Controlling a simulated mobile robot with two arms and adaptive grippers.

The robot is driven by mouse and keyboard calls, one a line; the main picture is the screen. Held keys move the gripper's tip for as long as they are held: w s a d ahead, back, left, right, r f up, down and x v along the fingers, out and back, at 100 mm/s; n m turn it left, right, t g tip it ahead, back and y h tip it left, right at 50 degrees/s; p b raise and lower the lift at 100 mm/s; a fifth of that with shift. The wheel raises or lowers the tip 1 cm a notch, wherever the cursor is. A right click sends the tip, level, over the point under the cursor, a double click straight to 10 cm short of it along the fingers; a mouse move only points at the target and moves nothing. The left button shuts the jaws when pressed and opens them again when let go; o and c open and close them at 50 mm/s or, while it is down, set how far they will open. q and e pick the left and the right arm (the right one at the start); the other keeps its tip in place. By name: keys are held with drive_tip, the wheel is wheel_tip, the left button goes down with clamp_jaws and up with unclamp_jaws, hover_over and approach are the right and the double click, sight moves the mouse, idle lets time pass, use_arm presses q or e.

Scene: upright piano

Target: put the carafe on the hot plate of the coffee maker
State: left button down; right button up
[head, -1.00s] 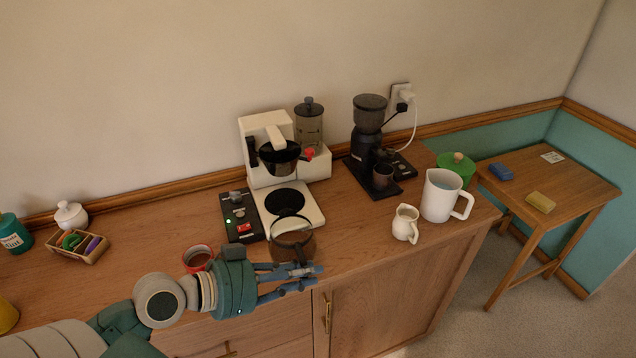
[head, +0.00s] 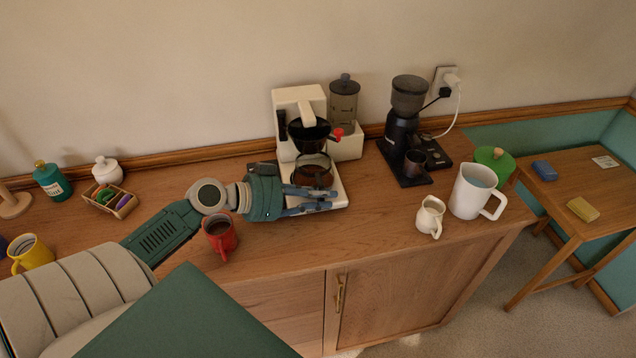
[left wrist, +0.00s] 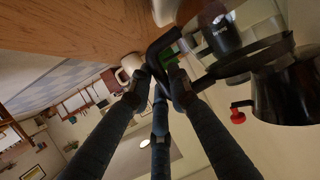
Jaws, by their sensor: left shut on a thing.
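The glass carafe (head: 313,172), brown-tinted with a dark rim, is over the front of the white coffee maker (head: 299,97), just below and in front of its black filter basket (head: 309,136). My left gripper (head: 318,200) is shut on the carafe's handle, in front of the machine. In the left wrist view the fingers close around the black handle (left wrist: 158,45). The carafe looks upright. The hot plate is hidden behind the carafe and fingers; only the white base (head: 341,190) shows. I cannot tell whether the carafe touches it. My right gripper is out of view.
A red mug (head: 220,236) stands close below my left wrist. A black grinder (head: 402,128) is to the right of the machine. A cream jug (head: 430,214) and a white pitcher (head: 471,190) stand at the right. The counter between machine and jug is clear.

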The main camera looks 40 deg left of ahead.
sight(318, 182)
use_arm(q)
drive_tip(key=shift+w+a+r, duration=0.2)
drive_tip(key=shift+w+a, duration=0.2)
drive_tip(key=shift+a, duration=0.1)
drive_tip(key=shift+w+a+p, duration=0.35)
drive_tip(key=shift+w+a, duration=0.7)
drive_tip(key=shift+a, duration=0.15)
drive_tip(key=shift+f+p, duration=0.3)
drive_tip(key=shift+p, duration=0.15)
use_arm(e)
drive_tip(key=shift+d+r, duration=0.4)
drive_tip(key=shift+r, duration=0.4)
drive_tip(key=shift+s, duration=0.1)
use_arm(q)
drive_tip(key=shift+f, duration=0.1)
drive_tip(key=shift+f, duration=0.15)
drive_tip(key=c, duration=1.6)
unclamp_jaws()
drive_tip(key=shift+s, duration=0.1)
drive_tip(key=shift+c, duration=0.2)
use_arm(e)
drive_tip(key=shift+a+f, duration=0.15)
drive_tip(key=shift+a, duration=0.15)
